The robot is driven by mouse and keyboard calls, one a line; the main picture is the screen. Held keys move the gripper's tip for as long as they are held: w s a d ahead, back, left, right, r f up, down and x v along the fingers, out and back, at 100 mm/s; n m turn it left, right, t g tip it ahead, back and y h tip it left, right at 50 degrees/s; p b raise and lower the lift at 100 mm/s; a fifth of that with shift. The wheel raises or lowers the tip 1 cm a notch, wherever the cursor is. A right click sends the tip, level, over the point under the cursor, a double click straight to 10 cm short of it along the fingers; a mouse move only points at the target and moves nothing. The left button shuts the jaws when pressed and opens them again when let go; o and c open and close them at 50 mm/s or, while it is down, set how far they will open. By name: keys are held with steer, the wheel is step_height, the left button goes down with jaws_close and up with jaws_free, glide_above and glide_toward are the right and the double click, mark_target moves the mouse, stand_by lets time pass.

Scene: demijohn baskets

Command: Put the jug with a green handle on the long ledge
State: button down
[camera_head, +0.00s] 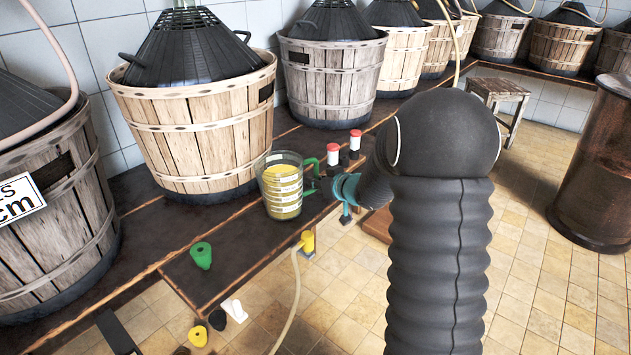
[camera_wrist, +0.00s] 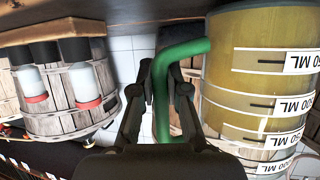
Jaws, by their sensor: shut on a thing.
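The jug with a green handle (camera_head: 282,188) is clear, with white scale labels and a yellow filling. It is upright over the front part of the long dark ledge (camera_head: 150,232); I cannot tell whether its base touches the ledge. My gripper (camera_head: 322,186) is at the jug's right side, partly hidden by my arm. In the wrist view, the jug (camera_wrist: 255,85) fills the right side, upside down. There my gripper (camera_wrist: 158,92) is shut on the green handle (camera_wrist: 182,52), with its fingers on either side of it.
Basketed demijohns (camera_head: 195,125) line the ledge behind and beside the jug. Two red-capped bottles (camera_head: 333,153) stand close behind the handle. A green stopper (camera_head: 201,255) sits on the lower step in front. A stool (camera_head: 497,97) and a rusty barrel (camera_head: 596,165) stand right, with open tiled floor between.

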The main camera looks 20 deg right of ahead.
steer(key=shift+f, duration=0.1)
stand_by(0.3)
steer(key=c, duration=1.1)
jaws_free()
steer(key=shift+c, duration=0.2)
steer(key=shift+o, duration=0.2)
steer(key=shift+f, duration=0.25)
steer(key=v, duration=1.2)
steer(key=shift+r, duration=0.25)
